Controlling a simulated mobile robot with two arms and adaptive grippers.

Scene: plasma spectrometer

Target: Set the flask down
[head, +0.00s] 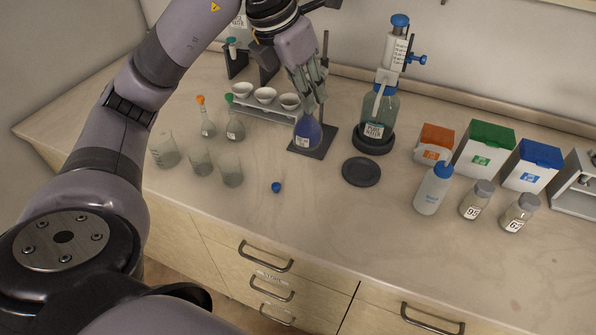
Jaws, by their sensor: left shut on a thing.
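A small round flask (307,134) with blue contents and a white label is at the middle back of the bench. My left gripper (309,100) comes down from above and is shut on the neck of the flask. The flask is over or on the dark base plate (327,145) of a rod stand; I cannot tell whether its bottom touches the plate. The fingers hide the neck. A blue stopper (276,187) lies loose on the bench in front. My right gripper is not in view.
A round dark pad (361,171) lies empty to the right, near the dispenser bottle (378,112). Beakers (231,170), stoppered flasks (235,127) and a funnel rack (264,107) stand left. A wash bottle (433,189), jars and boxes stand right.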

